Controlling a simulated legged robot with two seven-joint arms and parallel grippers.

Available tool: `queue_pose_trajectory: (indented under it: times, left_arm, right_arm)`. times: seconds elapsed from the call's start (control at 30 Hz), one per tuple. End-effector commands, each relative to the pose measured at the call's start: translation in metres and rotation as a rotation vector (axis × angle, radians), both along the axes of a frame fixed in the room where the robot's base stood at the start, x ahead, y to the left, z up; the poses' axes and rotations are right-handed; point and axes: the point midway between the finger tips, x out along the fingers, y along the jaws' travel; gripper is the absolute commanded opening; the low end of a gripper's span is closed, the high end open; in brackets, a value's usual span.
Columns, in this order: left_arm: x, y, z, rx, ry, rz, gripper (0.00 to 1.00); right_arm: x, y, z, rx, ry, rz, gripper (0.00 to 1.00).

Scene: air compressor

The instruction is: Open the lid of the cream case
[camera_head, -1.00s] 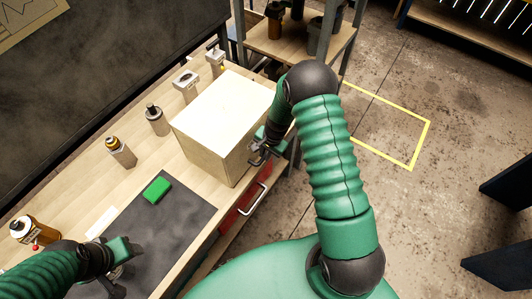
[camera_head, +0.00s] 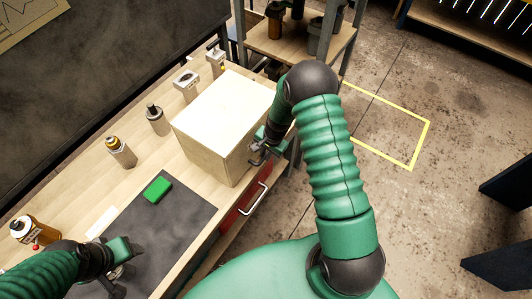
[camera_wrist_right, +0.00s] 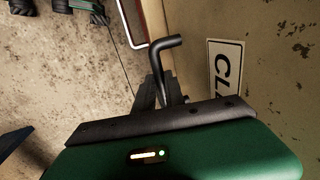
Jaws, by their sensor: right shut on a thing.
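The cream case (camera_head: 205,151) stands on the workbench, and its pale top lid (camera_head: 225,108) lies flat and closed. My right gripper (camera_head: 260,156) is at the case's front right side, low beside its wall. In the right wrist view, my right gripper (camera_wrist_right: 168,103) is shut on a dark bent handle (camera_wrist_right: 167,55) next to the case wall (camera_wrist_right: 275,60). A white label (camera_wrist_right: 226,75) with black letters is on that wall. How the handle joins the case is hidden. My left gripper (camera_head: 125,268) is open and empty over the dark mat.
A red drawer (camera_head: 238,208) with a metal handle (camera_head: 252,199) sits below the bench edge.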

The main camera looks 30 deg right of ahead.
Motion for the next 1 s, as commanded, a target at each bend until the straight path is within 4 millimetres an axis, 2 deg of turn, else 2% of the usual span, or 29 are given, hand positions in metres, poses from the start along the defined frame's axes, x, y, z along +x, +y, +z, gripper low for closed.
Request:
queue_pose_trajectory:
  times: [0.03, 0.27, 0.47, 0.67, 0.8, 1.0]
  left_arm:
    - [0.0, 0.0, 0.0, 0.0, 0.0, 0.0, 0.59]
    - [0.0, 0.0, 0.003, 0.0, 0.0, 0.0, 0.59]
    - [0.0, 0.0, 0.023, 0.0, 0.0, 0.0, 0.59]
    - [0.0, 0.0, 0.062, 0.0, 0.0, 0.0, 0.59]
    - [0.0, 0.0, 0.091, 0.0, 0.0, 0.0, 0.59]
    - [0.0, 0.0, 0.118, 0.0, 0.0, 0.0, 0.59]
  right_arm:
    - [0.004, -0.005, 0.003, -0.01, -0.012, -0.005, 0.0]
    - [0.004, -0.005, 0.006, -0.013, -0.007, -0.004, 0.0]
    - [-0.001, -0.007, 0.026, -0.033, 0.034, -0.002, 0.0]
    - [-0.011, -0.011, 0.067, -0.079, 0.139, 0.002, 0.0]
    - [-0.019, -0.013, 0.104, -0.122, 0.248, 0.003, 0.0]
    - [-0.026, -0.016, 0.159, -0.194, 0.424, 0.002, 0.0]
